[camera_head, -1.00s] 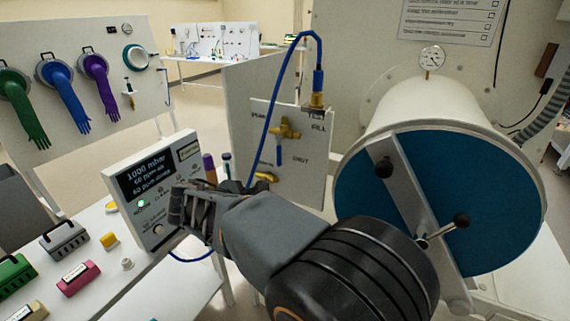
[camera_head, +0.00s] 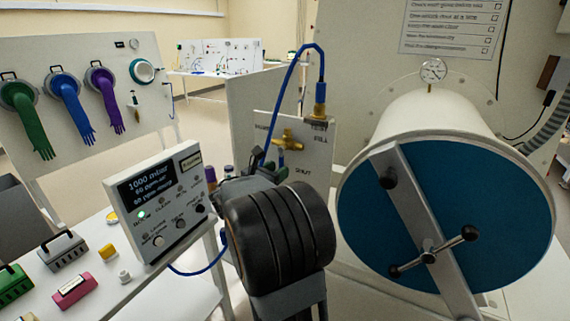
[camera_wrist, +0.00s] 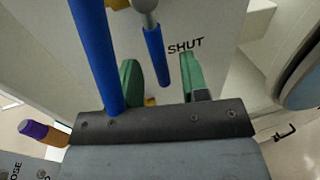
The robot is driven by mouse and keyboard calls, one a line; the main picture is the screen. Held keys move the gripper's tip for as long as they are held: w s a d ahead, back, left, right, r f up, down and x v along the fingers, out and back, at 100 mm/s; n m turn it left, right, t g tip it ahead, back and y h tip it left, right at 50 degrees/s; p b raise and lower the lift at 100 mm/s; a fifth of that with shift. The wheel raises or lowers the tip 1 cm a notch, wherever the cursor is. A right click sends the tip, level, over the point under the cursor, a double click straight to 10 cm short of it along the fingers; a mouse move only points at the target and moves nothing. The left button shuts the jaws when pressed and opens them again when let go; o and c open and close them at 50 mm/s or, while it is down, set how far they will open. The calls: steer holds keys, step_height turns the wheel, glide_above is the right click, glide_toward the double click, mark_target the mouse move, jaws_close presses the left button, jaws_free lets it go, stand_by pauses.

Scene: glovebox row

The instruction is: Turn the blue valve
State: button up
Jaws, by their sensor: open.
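The blue valve handle (camera_wrist: 157,56) hangs down from a grey stem in the wrist view, beside the word SHUT. My gripper (camera_wrist: 161,72) is open, with one green finger on each side of the handle's line. The handle's lower end reaches about between the fingertips; I cannot tell whether they touch it. In the head view the brass valve body (camera_head: 288,139) shows on a white panel (camera_head: 318,160) marked FILL and SHUT. My arm hides most of the gripper there.
A blue hose (camera_wrist: 93,45) runs close past the left finger; it also arches above the panel in the head view (camera_head: 293,60). A large cylinder with a blue door (camera_head: 450,200) stands at right. A display box (camera_head: 160,200) stands at left.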

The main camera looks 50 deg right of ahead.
steer(key=shift+w+d+p, duration=0.1)
steer(key=shift+d+p, duration=0.2)
steer(key=shift+d, duration=1.85)
jaws_close()
